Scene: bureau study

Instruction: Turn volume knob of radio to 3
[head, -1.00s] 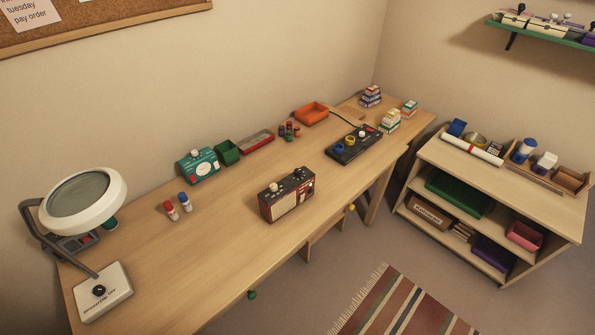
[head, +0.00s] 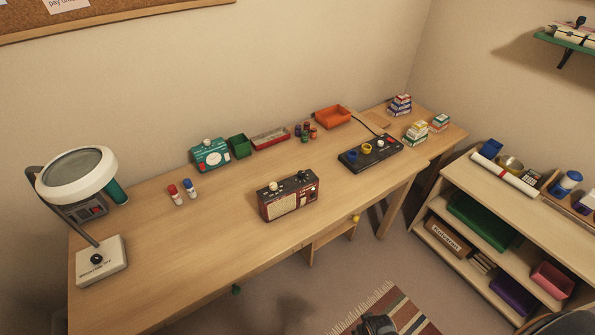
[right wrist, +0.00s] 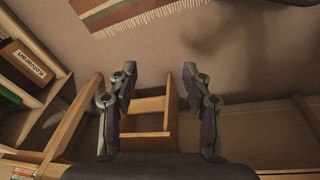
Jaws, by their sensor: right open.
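The radio (head: 289,196) is a dark red and black box with a pale speaker grille, upright near the front edge of the desk in the head view. Knobs (head: 288,182) stand on its top, one of them cream; their markings are too small to read. My right gripper (right wrist: 160,76) is open and empty in the right wrist view, above the floor in front of the desk. In the head view only a dark part of my right arm shows at the bottom edge, well short of the radio. My left gripper is not in view.
The desk (head: 200,245) is clear around the radio. A black panel with knobs (head: 370,154) lies to its right, a teal radio-like box (head: 210,154) behind. A magnifier lamp (head: 78,175) stands at the left. A low shelf (head: 480,205) stands at the right. An open drawer (right wrist: 150,120) juts out below.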

